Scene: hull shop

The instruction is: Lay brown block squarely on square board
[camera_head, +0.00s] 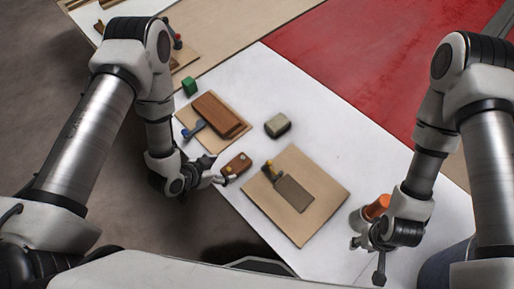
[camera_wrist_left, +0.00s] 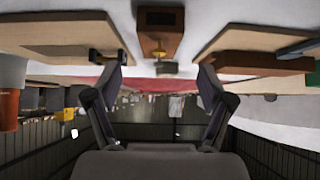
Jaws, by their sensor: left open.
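A small brown block (camera_head: 237,166) lies on the white tabletop, left of the large square board (camera_head: 322,182). My left gripper (camera_head: 217,180) is open at the block's near left side. In the left wrist view the block (camera_wrist_left: 160,32) shows ahead, centred between the spread fingers (camera_wrist_left: 160,80) and not held. My right gripper (camera_head: 368,244) is low at the right, close to an orange-and-grey container (camera_head: 376,208); its finger state is unclear.
A smaller board (camera_head: 189,121) holds a larger brown piece (camera_head: 217,113) and a blue clamp (camera_head: 195,130). A grey-green block (camera_head: 277,125) and a green block (camera_head: 190,87) stand nearby. The white tabletop (camera_head: 335,130) is clear towards the red area (camera_head: 370,60).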

